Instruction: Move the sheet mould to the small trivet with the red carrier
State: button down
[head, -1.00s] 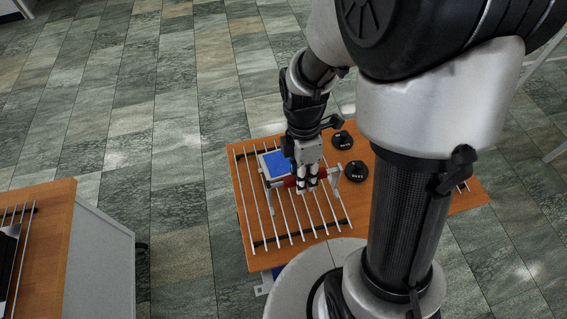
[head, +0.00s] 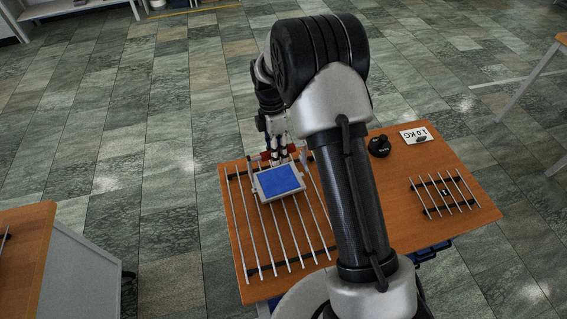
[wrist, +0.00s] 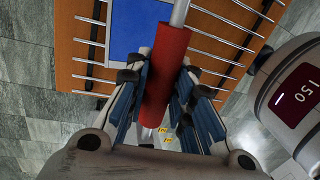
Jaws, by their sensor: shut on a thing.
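The sheet mould (head: 278,180), a flat grey frame with a blue face, is over the far part of the large rack, on the near side of my gripper (head: 281,155). I cannot tell whether it clears the bars. My gripper is shut on the red carrier (wrist: 166,75), a red grip on a metal bar. The carrier also shows partly behind the fingers in the head view (head: 266,156). The mould's blue face (wrist: 126,35) lies beside the carrier in the wrist view. The small trivet (head: 445,194), thin bars on dark rails, is at the table's right end, with a small dark mark in its middle.
The large rack (head: 265,265) covers the left of the wooden table (head: 400,185). A black weight (head: 379,146) and a "1.0 KG" card (head: 415,136) are at the back. My arm crosses the table's middle and hides part of it. Another bench (head: 30,235) is at left.

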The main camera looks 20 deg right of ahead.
jog(key=shift+w+f, duration=0.3)
jog(key=shift+w, duration=0.2)
jog(key=shift+f+b, duration=1.35)
jog(key=shift+f, duration=1.35)
jog(key=shift+s+f, duration=0.1)
jog(key=shift+f, duration=0.6)
dwell(0.3)
jog(key=shift+r, duration=0.15)
jog(key=shift+r+p, duration=1.5)
jog(key=shift+r, duration=0.95)
